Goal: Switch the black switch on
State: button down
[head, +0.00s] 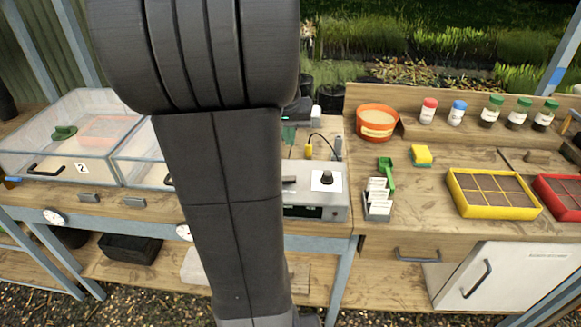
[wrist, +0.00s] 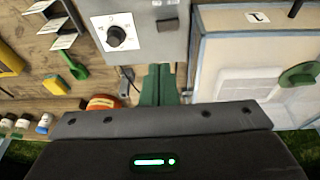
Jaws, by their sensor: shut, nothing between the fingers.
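The black switch (wrist: 167,24) is a small dark rocker on the face of a grey control box (wrist: 145,50), beside a black dial (wrist: 116,36) on a white plate. In the head view the switch (head: 289,181) shows left of the dial on the box (head: 318,199), partly beside my arm. I cannot tell which way the rocker is set. My gripper's green fingers (wrist: 159,70) are shut and empty, their tips near the box's edge in the wrist view and apart from the switch. In the head view the gripper (head: 289,134) is mostly hidden by my arm.
Left of the box stands a clear propagator case (head: 60,150). An orange pot (head: 377,122), label cards (head: 377,197), a green scoop (head: 386,172) and a yellow seed tray (head: 492,194) lie to the right. A yellow plug with black cable (head: 309,151) is behind the box.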

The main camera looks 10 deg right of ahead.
jog(key=shift+f, duration=0.15)
jog(key=p, duration=0.1)
send_over(296, 178)
jog(key=s, duration=0.1)
jog(key=f, duration=0.8)
jog(key=a+f, duration=0.1)
jog(key=f, duration=0.3)
jog(key=shift+d+f, duration=0.15)
jog(key=shift+f, duration=0.5)
jog(key=shift+d+f+b, duration=0.15)
jog(key=shift+f+b, duration=0.3)
jog(key=shift+s+r, duration=0.1)
jog(key=shift+w+a+r, duration=0.25)
jog(key=shift+a+r, duration=0.05)
jog(key=shift+a, duration=0.4)
